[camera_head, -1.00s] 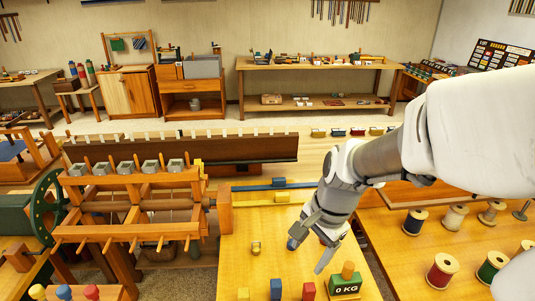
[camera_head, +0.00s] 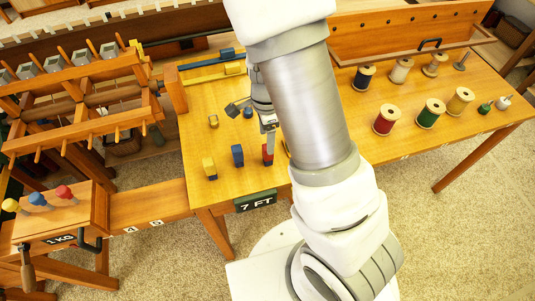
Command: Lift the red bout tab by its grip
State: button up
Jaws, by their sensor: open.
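The red block (camera_head: 267,158), which I take to be the red bout tab, stands on the wooden table at the right end of a short row. My gripper (camera_head: 269,142) is over it, pointing down, with a fingertip close above or in front of its top. Whether it touches the tab I cannot tell. The gripper is open. My arm hides the table just right of the tab, and the tab's grip is not clear at this size.
A blue block (camera_head: 238,155) and a yellow block (camera_head: 209,168) stand left of the tab. A small yellow piece (camera_head: 213,121) and a blue piece (camera_head: 248,112) lie behind. Thread spools, including a red one (camera_head: 385,120), stand on the right table. A "7 FT" sign (camera_head: 256,201) hangs in front.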

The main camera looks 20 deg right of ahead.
notch_tip(320, 180, down, 8)
jog(key=shift+d+f+b, duration=0.1)
jog(key=shift+d+b, duration=0.05)
jog(key=shift+b, duration=0.55)
grip_shut()
